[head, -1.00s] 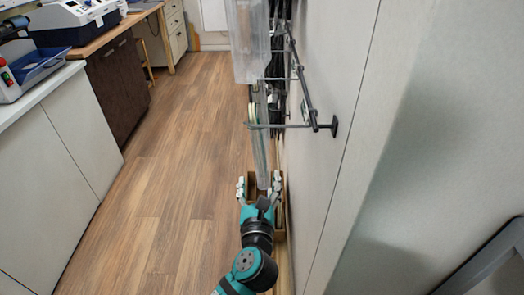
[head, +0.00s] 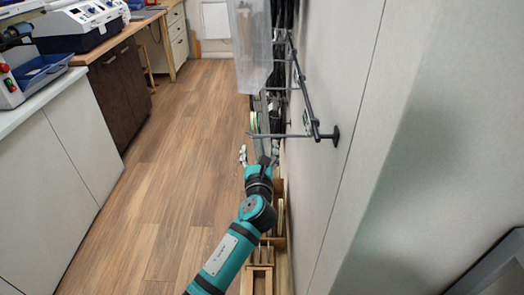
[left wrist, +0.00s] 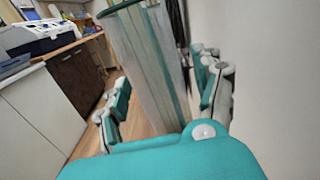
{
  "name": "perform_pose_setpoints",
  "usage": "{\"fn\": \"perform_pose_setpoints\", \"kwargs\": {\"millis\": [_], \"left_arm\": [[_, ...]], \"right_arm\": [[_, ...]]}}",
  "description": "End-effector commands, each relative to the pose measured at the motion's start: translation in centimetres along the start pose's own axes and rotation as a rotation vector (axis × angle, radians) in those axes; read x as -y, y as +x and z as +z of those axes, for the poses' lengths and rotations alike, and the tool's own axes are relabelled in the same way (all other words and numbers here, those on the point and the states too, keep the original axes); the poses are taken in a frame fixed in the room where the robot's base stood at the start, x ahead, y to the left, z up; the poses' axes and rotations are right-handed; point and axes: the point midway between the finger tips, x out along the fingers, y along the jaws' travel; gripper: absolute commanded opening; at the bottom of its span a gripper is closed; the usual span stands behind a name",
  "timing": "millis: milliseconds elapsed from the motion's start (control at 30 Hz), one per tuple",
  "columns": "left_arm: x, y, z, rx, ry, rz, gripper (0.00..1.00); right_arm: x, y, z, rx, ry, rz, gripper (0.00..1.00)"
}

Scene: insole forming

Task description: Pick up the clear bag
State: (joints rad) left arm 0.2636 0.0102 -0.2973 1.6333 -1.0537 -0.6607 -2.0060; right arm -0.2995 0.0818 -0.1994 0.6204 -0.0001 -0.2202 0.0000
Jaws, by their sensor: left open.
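The clear bag (head: 252,50) hangs upright from the wall side at the top centre of the head view, translucent and long. In the left wrist view the bag (left wrist: 145,55) shows between and beyond my two fingers. My left gripper (head: 260,155) is open and empty, below the bag in the head picture; its far fingers are partly hidden by my own wrist. In the left wrist view the open fingers of this gripper (left wrist: 163,95) stand on either side of the bag's lower part. I cannot tell whether they touch it. My right gripper is not in view.
A dark metal rack (head: 315,120) juts from the pale wall panel (head: 335,60) right of the bag. A wooden rack (head: 262,275) stands low beneath my arm. Counters with machines (head: 80,22) line the left. The wooden floor (head: 180,150) between is clear.

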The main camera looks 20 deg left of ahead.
Motion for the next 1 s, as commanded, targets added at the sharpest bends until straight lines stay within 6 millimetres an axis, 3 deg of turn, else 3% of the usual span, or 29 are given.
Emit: {"fn": "perform_pose_setpoints", "kwargs": {"millis": [200, 467, 933, 1000], "left_arm": [[0.1, 2.9, 0.0, 0.001, 0.001, 0.0, 0.67], [0.1, 3.1, -0.1, 0.0, 0.0, 0.0, 0.67], [0.1, 3.1, -0.1, 0.0, 0.001, 0.0, 0.09], [0.1, 3.1, 0.0, 0.001, 0.0, 0.0, 0.08]], "right_arm": [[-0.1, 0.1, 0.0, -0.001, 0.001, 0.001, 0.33], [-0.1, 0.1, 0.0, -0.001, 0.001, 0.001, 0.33], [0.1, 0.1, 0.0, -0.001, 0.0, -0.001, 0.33], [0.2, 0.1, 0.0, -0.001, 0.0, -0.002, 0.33]]}}
